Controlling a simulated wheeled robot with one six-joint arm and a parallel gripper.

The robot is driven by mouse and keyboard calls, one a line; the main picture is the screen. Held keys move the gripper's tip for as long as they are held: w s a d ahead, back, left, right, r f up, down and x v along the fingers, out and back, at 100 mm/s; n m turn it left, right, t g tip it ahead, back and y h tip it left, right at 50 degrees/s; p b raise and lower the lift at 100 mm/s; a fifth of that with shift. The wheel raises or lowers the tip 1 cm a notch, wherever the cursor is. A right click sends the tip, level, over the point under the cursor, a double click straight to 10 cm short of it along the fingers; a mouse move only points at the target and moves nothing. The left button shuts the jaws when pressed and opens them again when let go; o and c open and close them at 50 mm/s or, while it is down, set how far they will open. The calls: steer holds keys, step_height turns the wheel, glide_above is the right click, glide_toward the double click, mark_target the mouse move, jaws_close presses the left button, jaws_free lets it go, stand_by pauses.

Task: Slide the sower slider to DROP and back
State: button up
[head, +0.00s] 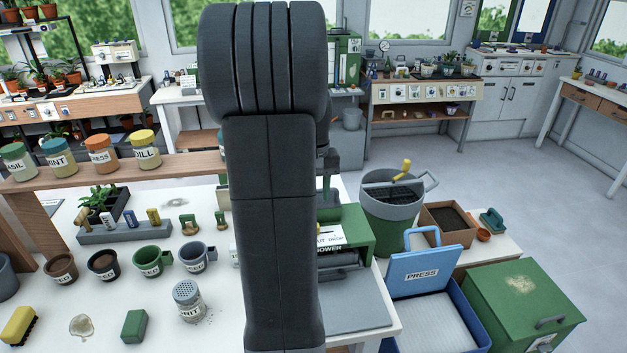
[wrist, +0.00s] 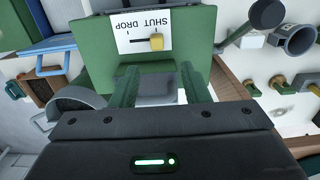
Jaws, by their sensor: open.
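The green sower (head: 345,230) stands on the white table, partly hidden behind my arm in the head view. Its white SHUT/DROP label shows upside down in the wrist view, on the sower's green face (wrist: 90,60). The small yellow slider knob (wrist: 157,41) sits at the right end of its dark slot there, on the SHUT side. My gripper (wrist: 160,82) is open and empty, its two green fingers apart and pointing towards the sower. The knob lies beyond the fingertips, between their lines, and looks untouched. In the head view my gripper (head: 327,185) is above the sower, mostly behind my arm.
Mugs, including a green one (head: 148,261), and a shaker (head: 188,300) stand left of my arm. Open floor lies at the right.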

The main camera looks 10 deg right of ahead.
steer(key=shift+r, duration=2)
step_height(320, 180, down, 13)
steer(key=shift+f+p, duration=0.15)
steer(key=shift+p, duration=0.2)
steer(key=shift+d+f, duration=0.15)
steer(key=shift+f, duration=0.2)
steer(key=shift+d+r, duration=0.1)
steer(key=shift+d, duration=0.6)
